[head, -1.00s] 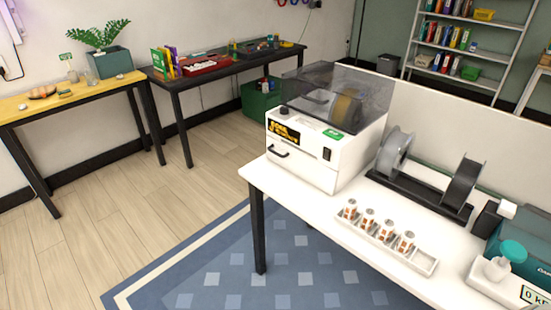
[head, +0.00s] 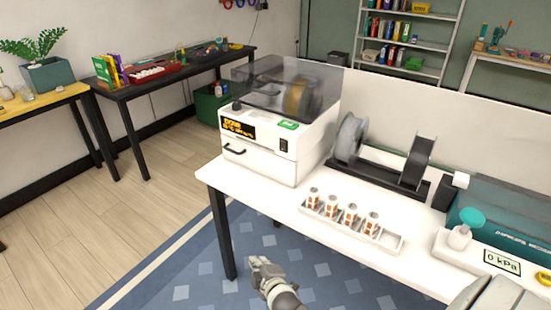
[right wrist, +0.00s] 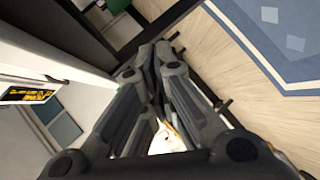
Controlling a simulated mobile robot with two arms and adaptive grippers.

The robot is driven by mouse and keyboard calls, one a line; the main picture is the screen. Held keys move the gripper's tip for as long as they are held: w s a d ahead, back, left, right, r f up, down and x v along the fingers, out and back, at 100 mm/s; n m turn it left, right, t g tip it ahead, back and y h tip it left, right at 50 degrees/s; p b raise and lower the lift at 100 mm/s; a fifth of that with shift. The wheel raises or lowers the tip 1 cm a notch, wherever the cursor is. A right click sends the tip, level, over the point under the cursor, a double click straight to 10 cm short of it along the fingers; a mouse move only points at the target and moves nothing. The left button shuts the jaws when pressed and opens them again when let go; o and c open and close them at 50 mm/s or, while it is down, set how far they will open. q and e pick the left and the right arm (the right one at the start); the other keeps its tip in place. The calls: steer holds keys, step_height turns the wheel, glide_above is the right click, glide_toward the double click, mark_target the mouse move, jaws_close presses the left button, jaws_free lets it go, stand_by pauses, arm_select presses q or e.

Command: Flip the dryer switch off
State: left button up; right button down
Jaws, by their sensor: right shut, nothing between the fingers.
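The filament dryer (head: 262,155) is a white box with a smoky clear lid (head: 285,88) and a spool inside. It stands at the left end of the white table. Its black rocker switch (head: 284,146) is on the front face, at the right; which way it is tipped is too small to tell. A display with yellow text (head: 238,127) is at the front left; it also shows at the left edge of the right wrist view (right wrist: 28,93). My right gripper (head: 259,262) is shut and empty, in front of the table and apart from the dryer. My left gripper is out of view.
A white tray (head: 393,244) with several small labelled jars sits right of the dryer on the white table (head: 300,225). Behind it is a black spool holder (head: 375,175) with spools.

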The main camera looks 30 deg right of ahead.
mark_target(283, 146)
steer(key=w+d+r+n+t+h, duration=0.1)
steer(key=d+r, duration=0.3)
steer(key=r, duration=0.9)
steer(key=w+d+r+n+t+h+b, duration=0.1)
steer(key=d+r+t+h, duration=0.3)
steer(key=r, duration=0.9)
steer(key=shift+w+n+b, duration=0.3)
steer(key=shift+w+n, duration=0.3)
steer(key=shift+w, duration=0.1)
steer(key=shift+r, duration=0.1)
steer(key=s+d+p+x, duration=0.1)
steer(key=d+x, duration=0.1)
steer(key=x, duration=1.1)
steer(key=shift+d, duration=0.35)
steer(key=shift+s, duration=0.1)
